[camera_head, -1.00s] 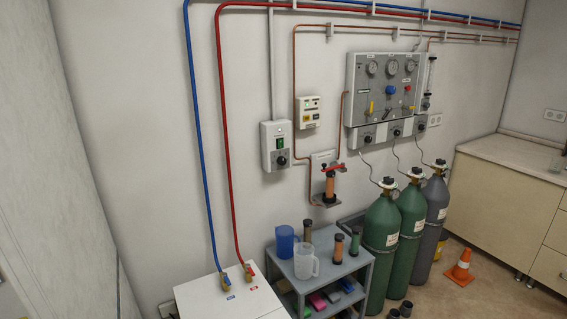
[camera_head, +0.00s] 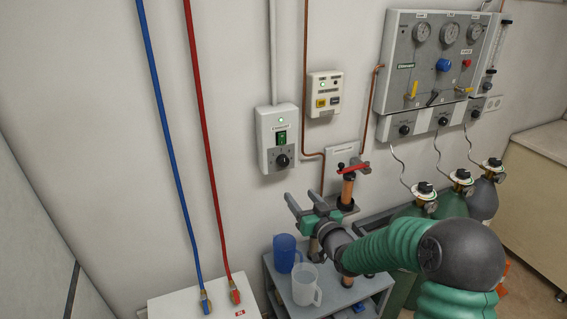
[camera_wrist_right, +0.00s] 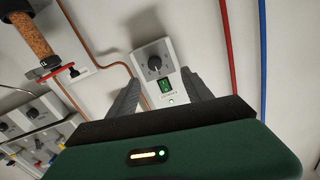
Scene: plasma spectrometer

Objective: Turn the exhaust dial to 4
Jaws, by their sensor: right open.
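The exhaust box (camera_head: 278,137) is a pale wall unit with a green lit lamp and a green switch. Its black round exhaust dial (camera_head: 283,160) sits low on the front. My right gripper (camera_head: 302,201) is open and empty, below and a little right of the dial in the head view, apart from it. In the right wrist view the dial (camera_wrist_right: 154,63) shows upside down beyond and between the two open fingers (camera_wrist_right: 160,97). Marks around the dial are too small to read. My left gripper is not in view.
A valve with a red handle (camera_head: 353,167) and copper pipes stand right of the exhaust box. A gas panel (camera_head: 437,65) hangs further right, above gas cylinders. A blue cup (camera_head: 285,252) and a clear jug (camera_head: 306,285) stand on the cart below my gripper.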

